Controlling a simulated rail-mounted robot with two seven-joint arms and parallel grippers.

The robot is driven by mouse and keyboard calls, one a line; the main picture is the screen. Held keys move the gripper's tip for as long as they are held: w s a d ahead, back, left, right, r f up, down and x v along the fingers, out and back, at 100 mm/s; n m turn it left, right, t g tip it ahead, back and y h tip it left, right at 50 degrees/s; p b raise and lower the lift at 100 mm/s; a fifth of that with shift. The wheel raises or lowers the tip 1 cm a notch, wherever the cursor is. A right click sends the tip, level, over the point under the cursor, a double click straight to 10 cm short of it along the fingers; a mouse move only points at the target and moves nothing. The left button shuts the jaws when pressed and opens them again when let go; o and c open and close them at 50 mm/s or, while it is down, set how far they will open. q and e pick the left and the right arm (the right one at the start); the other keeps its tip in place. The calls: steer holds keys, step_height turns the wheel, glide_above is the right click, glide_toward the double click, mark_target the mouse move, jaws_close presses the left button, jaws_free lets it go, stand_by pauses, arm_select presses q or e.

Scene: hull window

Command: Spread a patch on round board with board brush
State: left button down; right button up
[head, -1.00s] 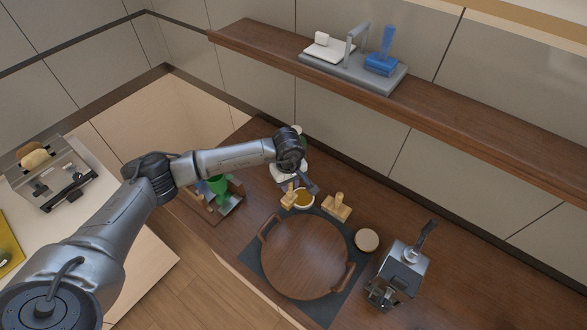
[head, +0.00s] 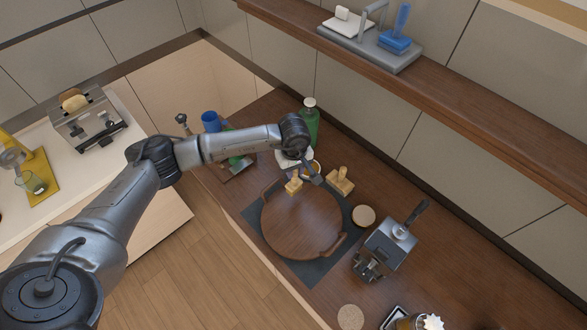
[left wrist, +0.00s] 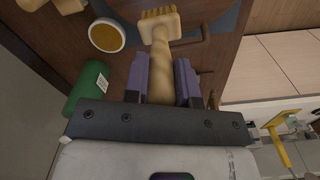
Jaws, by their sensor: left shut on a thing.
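The round board (head: 301,226) is a dark wooden disc with two side handles, lying on a dark mat (head: 254,215) on the counter. My left gripper (left wrist: 161,78) is shut on the handle of a pale wooden brush (left wrist: 160,52), with purple fingers on both sides. The brush (head: 293,184) shows in the head view over the board's far edge; whether it touches the board I cannot tell. A small bowl with amber contents (left wrist: 107,37) stands just beyond the board, partly hidden by my left wrist in the head view. My right gripper is out of view.
A second wooden tool (head: 341,183) stands right of the bowl. A green bottle (head: 310,122) is behind my left wrist. A round wooden-topped item (head: 364,215) and a grey machine (head: 384,247) stand right of the board. A shelf (head: 440,95) runs above the counter.

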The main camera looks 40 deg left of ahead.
mark_target(294, 178)
arm_select(q)
steer(key=shift+f+b, duration=0.2)
steer(key=shift+b, duration=0.35)
step_height(294, 178, down, 4)
steer(key=b, duration=0.4)
steer(key=shift+f, duration=0.2)
steer(key=d, duration=1.4)
steer(key=shift+s+r+b, duration=0.35)
steer(key=shift+r+b, duration=0.05)
steer(key=shift+b, duration=0.05)
steer(key=shift+f, duration=0.2)
steer(key=shift+f, duration=0.8)
